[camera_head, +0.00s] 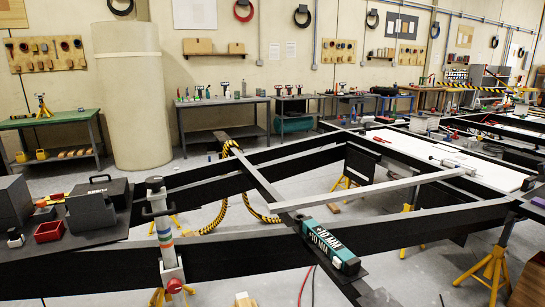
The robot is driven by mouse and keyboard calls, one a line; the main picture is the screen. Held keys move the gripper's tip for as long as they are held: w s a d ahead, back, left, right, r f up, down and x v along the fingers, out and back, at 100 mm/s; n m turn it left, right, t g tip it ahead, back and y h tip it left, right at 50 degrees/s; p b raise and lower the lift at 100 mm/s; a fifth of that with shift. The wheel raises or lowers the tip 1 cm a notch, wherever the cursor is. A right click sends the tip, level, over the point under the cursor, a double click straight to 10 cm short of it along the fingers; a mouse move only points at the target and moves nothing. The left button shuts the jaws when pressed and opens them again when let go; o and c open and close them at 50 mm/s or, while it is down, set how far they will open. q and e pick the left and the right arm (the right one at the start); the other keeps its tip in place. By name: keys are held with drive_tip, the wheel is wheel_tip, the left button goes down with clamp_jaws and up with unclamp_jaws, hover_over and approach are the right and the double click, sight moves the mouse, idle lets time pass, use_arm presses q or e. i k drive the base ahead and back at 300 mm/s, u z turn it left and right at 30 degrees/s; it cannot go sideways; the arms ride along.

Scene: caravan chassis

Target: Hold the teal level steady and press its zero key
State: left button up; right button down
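The teal level (328,245) lies slanted on a black chassis beam at the lower middle, with its near end towards the bottom right. Large white "+10 MM" lettering shows on its face. Its near end has a pale teal and dark part. I cannot make out the zero key at this size. Neither of my grippers is in view, and nothing is touching the level from above.
A grey upright post with a red knob (166,237) stands at the left beam. A black case (93,205) and a red bin (48,232) sit at far left. A pale bar (380,191) crosses behind the level. Yellow stands (490,268) support the frame at right.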

sight(336, 261)
drive_tip(key=u, duration=0.6)
drive_tip(key=i, duration=1.7)
drive_tip(key=z, duration=3.2)
drive_tip(key=k, duration=0.85)
drive_tip(key=u, duration=0.5)
